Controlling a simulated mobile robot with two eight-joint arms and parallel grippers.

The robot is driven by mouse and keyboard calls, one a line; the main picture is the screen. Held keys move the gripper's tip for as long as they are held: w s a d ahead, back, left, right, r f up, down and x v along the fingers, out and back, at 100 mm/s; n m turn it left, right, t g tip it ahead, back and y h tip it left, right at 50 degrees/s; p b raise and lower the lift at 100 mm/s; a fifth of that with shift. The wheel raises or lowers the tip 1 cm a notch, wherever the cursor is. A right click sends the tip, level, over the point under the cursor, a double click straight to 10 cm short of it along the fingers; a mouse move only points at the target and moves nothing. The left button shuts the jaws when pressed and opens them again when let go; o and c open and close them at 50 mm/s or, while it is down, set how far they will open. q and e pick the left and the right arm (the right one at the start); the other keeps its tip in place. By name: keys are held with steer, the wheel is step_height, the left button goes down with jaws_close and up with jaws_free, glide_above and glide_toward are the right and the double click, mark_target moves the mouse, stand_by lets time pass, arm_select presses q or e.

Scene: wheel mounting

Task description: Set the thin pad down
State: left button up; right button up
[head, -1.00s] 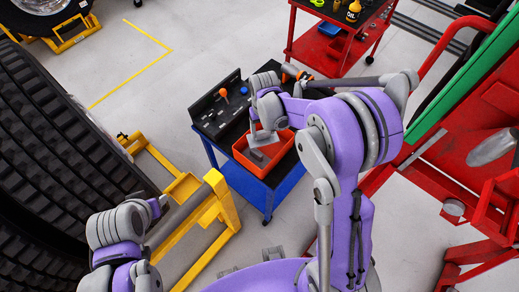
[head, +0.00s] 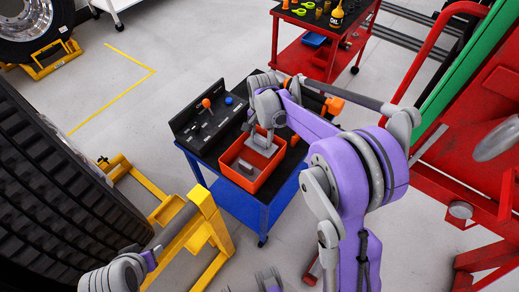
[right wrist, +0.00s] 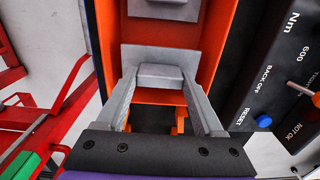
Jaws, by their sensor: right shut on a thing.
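My right gripper (head: 264,127) is above the orange bin (head: 277,177) on the blue cart. It is shut on the thin pad (head: 261,148), a flat grey plate. In the right wrist view the fingers (right wrist: 166,108) clasp a small grey block on the pad (right wrist: 134,56), and the plate spreads out beyond it. Another grey piece (head: 247,167) lies in the bin; a grey piece also shows at the top of the right wrist view (right wrist: 176,8). Whether the held pad touches the bin floor cannot be told.
The blue cart (head: 246,208) has a black top with an orange-handled tool (head: 206,103) and a blue knob (head: 229,100) beside the bin. A yellow stand (head: 205,207) and a large tyre (head: 45,165) are at left. A red cart (head: 312,58) stands behind.

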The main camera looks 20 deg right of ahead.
mark_target(261, 145)
steer(key=shift+f, duration=2.55)
steer(key=o, duration=1.5)
steer(key=shift+o, duration=0.2)
